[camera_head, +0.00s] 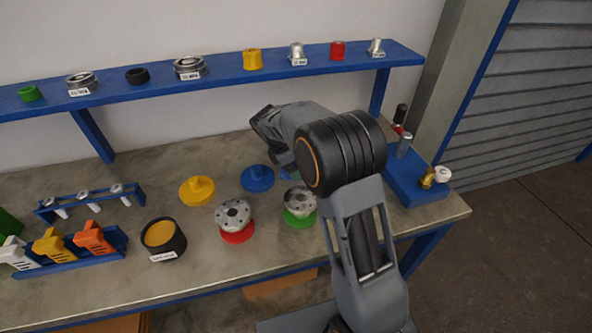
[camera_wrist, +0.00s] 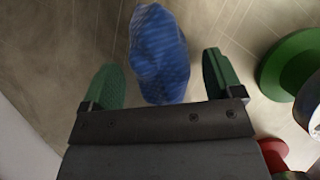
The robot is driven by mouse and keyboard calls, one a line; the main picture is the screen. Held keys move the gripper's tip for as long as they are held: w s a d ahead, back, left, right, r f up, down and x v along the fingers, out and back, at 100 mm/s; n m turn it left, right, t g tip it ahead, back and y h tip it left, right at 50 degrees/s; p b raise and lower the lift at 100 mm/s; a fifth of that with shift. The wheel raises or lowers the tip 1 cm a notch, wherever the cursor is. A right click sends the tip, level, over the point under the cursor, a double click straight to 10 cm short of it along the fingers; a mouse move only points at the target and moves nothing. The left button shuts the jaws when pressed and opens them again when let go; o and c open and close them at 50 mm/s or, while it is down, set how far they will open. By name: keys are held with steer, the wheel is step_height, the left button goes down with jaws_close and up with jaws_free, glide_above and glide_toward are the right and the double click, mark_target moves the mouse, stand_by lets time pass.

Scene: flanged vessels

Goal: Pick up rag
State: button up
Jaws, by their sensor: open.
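The rag (camera_wrist: 159,52) is a crumpled blue cloth with a fine pattern, lying on the table in the wrist view. My gripper (camera_wrist: 165,78) is open, with one green finger to the left of the rag and one to the right. The near end of the rag lies between the fingers, and gaps show on both sides. In the head view my arm covers most of the rag, and my gripper's fingers are hidden there too.
A blue flanged cap (camera_head: 257,179) and a metal flanged vessel on a green base (camera_head: 300,203) stand near my arm. A yellow cap (camera_head: 197,190) and another vessel (camera_head: 233,215) stand further left. A blue shelf (camera_head: 215,75) runs behind; a blue rack (camera_head: 415,185) stands right.

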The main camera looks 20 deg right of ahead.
steer(key=shift+d+f, duration=0.1)
steer(key=shift+f, duration=0.2)
steer(key=c, duration=1)
steer(key=shift+r, duration=0.1)
steer(key=shift+r, duration=0.6)
steer(key=s+a+r, duration=0.2)
steer(key=s+r, duration=0.2)
steer(key=s+a+r, duration=0.2)
steer(key=s+r, duration=0.1)
steer(key=s, duration=0.1)
steer(key=s+a+r, duration=0.3)
steer(key=s+r, duration=0.1)
steer(key=shift+a+r, duration=0.1)
steer(key=shift+r, duration=0.2)
